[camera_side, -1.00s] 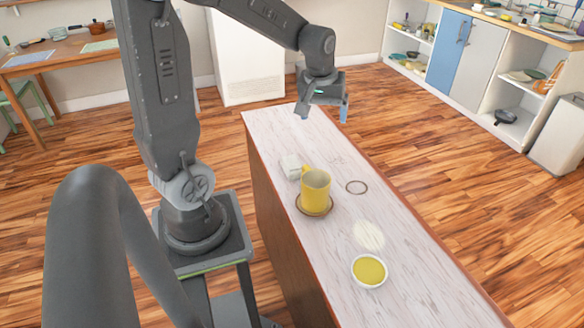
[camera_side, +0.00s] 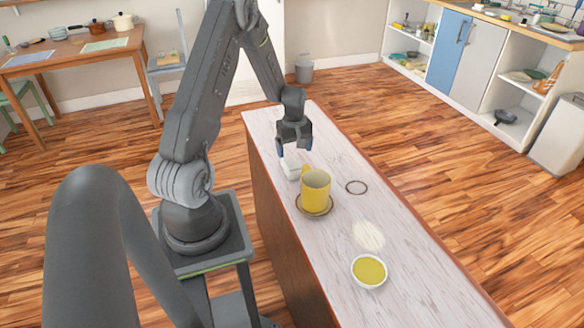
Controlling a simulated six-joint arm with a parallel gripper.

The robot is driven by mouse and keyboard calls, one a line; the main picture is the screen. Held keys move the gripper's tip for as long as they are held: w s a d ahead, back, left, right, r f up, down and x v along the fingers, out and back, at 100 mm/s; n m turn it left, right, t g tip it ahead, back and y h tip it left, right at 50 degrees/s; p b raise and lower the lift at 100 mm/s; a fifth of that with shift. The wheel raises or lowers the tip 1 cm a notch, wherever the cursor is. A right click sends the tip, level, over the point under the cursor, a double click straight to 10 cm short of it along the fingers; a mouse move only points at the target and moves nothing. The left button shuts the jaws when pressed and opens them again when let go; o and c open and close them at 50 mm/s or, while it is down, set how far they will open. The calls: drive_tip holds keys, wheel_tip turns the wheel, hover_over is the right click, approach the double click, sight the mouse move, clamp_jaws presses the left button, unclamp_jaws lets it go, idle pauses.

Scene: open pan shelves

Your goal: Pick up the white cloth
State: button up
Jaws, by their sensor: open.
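A small folded white cloth (camera_side: 291,167) lies on the counter, just left of and behind the yellow mug. My gripper (camera_side: 294,152) is open and points down just above the cloth, with its fingers close over the cloth's far side. The cloth's far edge is partly hidden by the gripper. I cannot tell whether the fingers touch the cloth.
A yellow mug (camera_side: 316,187) stands on a brown coaster (camera_side: 301,207), close to the cloth. A dark ring (camera_side: 357,187) lies to the right. A pale round patch (camera_side: 368,236) and a white bowl (camera_side: 369,285) with yellow contents are nearer. The counter's far end is clear.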

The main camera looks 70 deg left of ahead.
sight(292, 163)
drive_tip(key=f, duration=0.6)
drive_tip(key=shift+s+f, duration=0.2)
drive_tip(key=shift+s, duration=0.2)
drive_tip(key=c, duration=1)
